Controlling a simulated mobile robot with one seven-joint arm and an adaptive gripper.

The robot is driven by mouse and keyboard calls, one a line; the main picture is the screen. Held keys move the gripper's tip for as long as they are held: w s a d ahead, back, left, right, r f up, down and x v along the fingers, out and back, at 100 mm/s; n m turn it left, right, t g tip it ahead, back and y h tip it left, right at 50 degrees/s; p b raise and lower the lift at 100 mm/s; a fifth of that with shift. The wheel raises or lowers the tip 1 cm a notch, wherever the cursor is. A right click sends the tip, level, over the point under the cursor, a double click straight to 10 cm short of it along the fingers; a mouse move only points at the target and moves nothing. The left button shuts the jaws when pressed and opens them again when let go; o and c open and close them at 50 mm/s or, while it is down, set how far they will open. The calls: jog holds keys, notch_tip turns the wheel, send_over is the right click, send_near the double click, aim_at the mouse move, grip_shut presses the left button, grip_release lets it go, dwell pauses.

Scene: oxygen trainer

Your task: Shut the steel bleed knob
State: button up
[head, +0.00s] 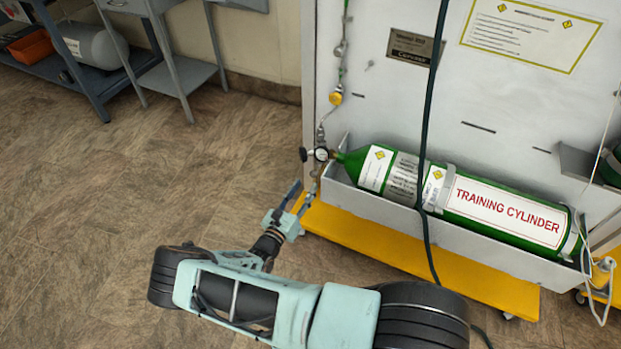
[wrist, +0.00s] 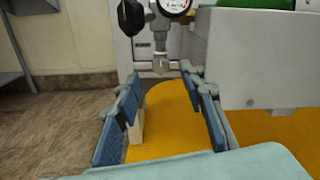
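A steel fitting with a short crossbar (wrist: 160,66), which looks like the bleed knob, hangs below the pressure gauge (wrist: 175,5) in the wrist view. My gripper (wrist: 162,78) is open, with one blue-padded finger on each side. The fitting shows in the gap just beyond the fingertips; I cannot tell whether either finger touches it. In the head view my gripper (head: 305,191) reaches up below the gauge (head: 321,154) at the cylinder's neck. The steel knob is too small to make out there.
A black knob (wrist: 132,16) sits left of the gauge. The green training cylinder (head: 505,211) lies in a grey trough (head: 470,240) on the right. A yellow base (head: 400,255) runs beneath. A dark hose (head: 428,110) hangs in front.

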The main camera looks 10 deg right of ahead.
jog(key=v, duration=0.5)
dwell(0.4)
